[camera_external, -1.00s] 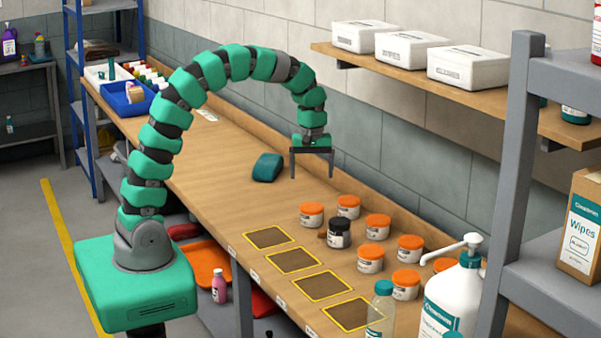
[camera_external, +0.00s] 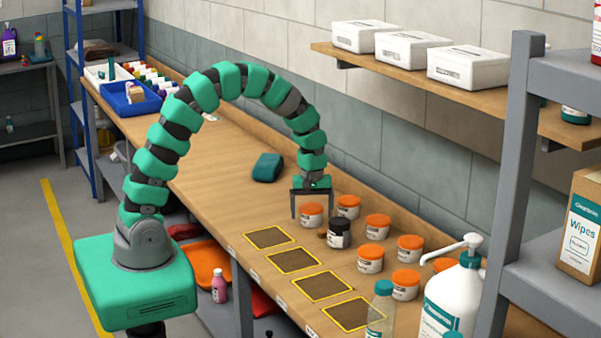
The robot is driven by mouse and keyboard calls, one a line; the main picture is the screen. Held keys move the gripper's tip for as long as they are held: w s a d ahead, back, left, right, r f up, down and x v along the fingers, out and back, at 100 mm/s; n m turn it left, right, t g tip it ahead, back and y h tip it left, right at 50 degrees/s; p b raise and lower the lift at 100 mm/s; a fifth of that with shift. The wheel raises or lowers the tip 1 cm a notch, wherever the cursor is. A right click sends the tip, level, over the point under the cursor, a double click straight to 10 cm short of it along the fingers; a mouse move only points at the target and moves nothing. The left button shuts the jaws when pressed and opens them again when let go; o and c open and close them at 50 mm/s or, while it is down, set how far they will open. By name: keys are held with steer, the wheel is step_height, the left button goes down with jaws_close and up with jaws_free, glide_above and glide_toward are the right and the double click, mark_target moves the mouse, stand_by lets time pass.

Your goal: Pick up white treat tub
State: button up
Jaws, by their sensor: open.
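Several white treat tubs with orange lids stand on the wooden bench. The nearest tub to my gripper (camera_external: 311,204) is the back-left one (camera_external: 311,219). My gripper is open, pointing down, with its two fingers around or just in front of that tub's lid; I cannot tell which. Other white tubs stand at the back (camera_external: 348,206), to the right (camera_external: 377,227), and nearer the front (camera_external: 370,259). More stand further right (camera_external: 409,249), (camera_external: 405,285). A dark tub with a black lid (camera_external: 339,233) stands among them.
Yellow-edged dark squares (camera_external: 293,261) lie along the bench's front edge. A teal block (camera_external: 267,167) lies behind my gripper. A white pump bottle (camera_external: 449,305) and a clear bottle (camera_external: 380,308) stand at the front right. The bench's middle left (camera_external: 205,150) is clear.

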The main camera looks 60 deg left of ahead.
steer(key=shift+f, duration=0.35)
steer(key=c, duration=1.1)
steer(key=shift+r, duration=0.1)
steer(key=shift+r, duration=1.7)
steer(key=s, duration=0.5)
steer(key=s+r, duration=0.1)
steer(key=s, duration=0.4)
steer(key=s+b, duration=0.1)
steer(key=s, duration=0.5)
steer(key=shift+d+r, duration=0.15)
steer(key=shift+r, duration=0.05)
